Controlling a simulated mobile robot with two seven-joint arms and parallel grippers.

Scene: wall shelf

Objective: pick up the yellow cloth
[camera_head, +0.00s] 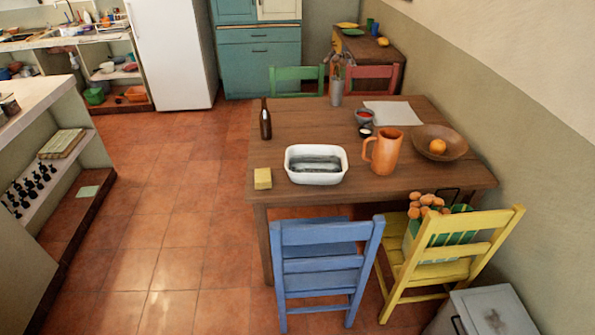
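A small yellow block-like item (262,178) lies on the near left corner of the wooden table (300,115). It looks like a folded cloth or a sponge; I cannot tell which at this size. It is just left of a white rectangular dish (316,178) and apart from it. Neither of my grippers shows in the head view.
On the table stand a dark bottle (265,120), an orange pitcher (383,151) and a wooden bowl (440,142) with an orange fruit. A blue chair (322,265) and a yellow chair (450,245) stand at the near side. The tiled floor (180,200) left of the table is clear.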

